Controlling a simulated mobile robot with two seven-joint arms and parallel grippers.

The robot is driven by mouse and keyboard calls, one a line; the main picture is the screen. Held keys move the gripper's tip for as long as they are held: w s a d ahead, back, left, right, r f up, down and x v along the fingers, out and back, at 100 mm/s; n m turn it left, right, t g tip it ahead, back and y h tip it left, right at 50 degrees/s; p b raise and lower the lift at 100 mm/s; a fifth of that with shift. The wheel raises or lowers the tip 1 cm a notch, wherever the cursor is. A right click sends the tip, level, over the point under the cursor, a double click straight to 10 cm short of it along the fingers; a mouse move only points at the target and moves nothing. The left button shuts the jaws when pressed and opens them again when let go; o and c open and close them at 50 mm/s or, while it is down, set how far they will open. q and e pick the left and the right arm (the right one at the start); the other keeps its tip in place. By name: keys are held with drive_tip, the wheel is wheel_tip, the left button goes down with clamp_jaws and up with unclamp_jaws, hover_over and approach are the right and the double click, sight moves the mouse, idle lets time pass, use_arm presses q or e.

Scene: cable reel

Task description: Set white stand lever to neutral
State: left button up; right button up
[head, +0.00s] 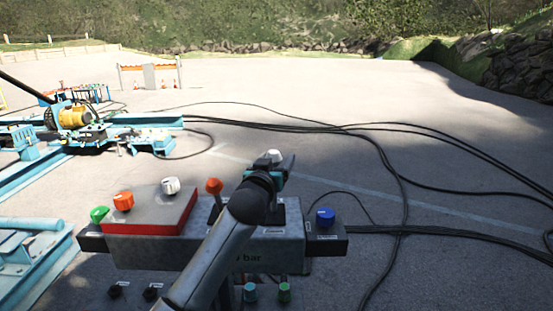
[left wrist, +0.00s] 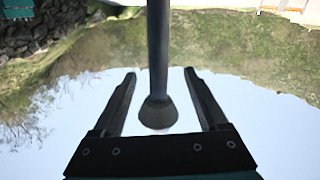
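The white stand lever shows in the head view as a whitish knob (head: 273,155) just beyond my left gripper (head: 279,172), above the right part of the control console (head: 285,251). My arm and gripper hide its shaft and base there. In the left wrist view a dark lever shaft (left wrist: 157,50) with a flared, shaded end (left wrist: 158,113) stands between the two fingers of my left gripper (left wrist: 160,80). The fingers are spread, with a gap on each side of the shaft. My right gripper is not in view.
An orange-knobbed lever (head: 214,187) stands left of my arm. A blue knob (head: 325,216) sits at the right. Black cables (head: 390,170) cross the open ground.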

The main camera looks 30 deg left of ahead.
use_arm(q)
drive_tip(key=shift+s+d+r, duration=0.1)
drive_tip(key=shift+d+r, duration=0.05)
drive_tip(key=shift+r, duration=0.1)
drive_tip(key=b+v, duration=0.2)
drive_tip(key=v, duration=1.3)
drive_tip(key=shift+s+f, duration=0.15)
drive_tip(key=shift+s, duration=0.05)
